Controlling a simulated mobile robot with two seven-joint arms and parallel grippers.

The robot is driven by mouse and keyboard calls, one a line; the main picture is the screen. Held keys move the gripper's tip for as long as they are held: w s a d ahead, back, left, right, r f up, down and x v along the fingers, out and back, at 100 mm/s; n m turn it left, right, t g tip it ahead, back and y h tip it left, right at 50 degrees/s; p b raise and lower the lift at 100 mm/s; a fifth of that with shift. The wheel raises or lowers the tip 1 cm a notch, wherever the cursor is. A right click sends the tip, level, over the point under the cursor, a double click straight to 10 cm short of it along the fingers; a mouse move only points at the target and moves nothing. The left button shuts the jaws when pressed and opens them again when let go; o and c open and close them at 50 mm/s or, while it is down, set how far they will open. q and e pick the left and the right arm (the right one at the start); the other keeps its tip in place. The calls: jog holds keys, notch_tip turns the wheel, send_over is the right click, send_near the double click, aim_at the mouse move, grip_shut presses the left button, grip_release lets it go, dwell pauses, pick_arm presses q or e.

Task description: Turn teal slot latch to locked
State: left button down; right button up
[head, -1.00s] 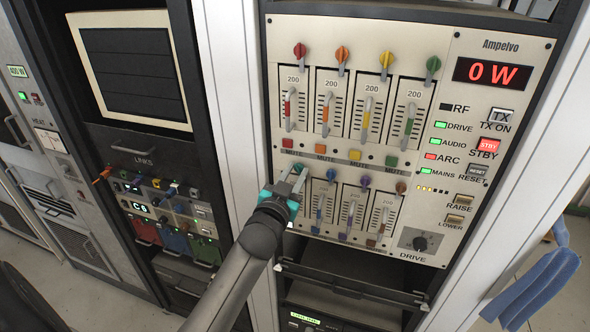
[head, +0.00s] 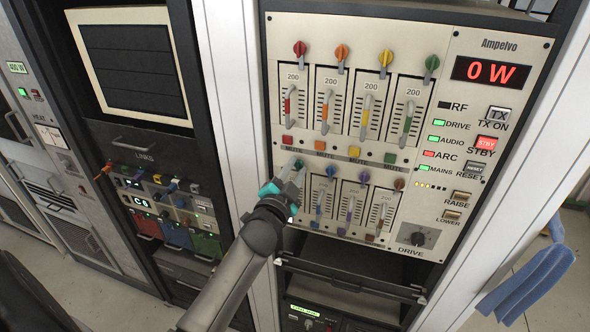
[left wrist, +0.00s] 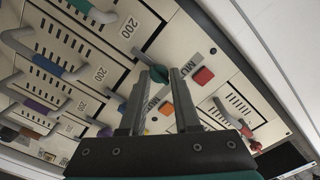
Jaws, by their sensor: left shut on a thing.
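The teal slot latch (head: 298,164) is a small knob at the top of the leftmost slot in the lower row of the rack panel. A pull handle with a teal band (left wrist: 82,6) shows at the upper left there. The exact latch angle is hard to tell. My right gripper is not in view.
Blue (head: 331,171), purple (head: 365,177) and brown (head: 399,184) latches sit to the right in the same row. Coloured mute buttons, including a red one (head: 288,140), lie just above. An open black shelf (head: 350,277) juts out below the panel.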

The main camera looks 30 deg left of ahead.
pick_arm(q)
jog(key=shift+f, duration=0.1)
jog(key=c, duration=0.7)
grip_release()
jog(key=shift+o, duration=0.2)
jog(key=b+v, duration=0.2)
jog(key=v, duration=1.3)
jog(key=shift+s+f, duration=0.1)
jog(key=shift+s, duration=0.05)
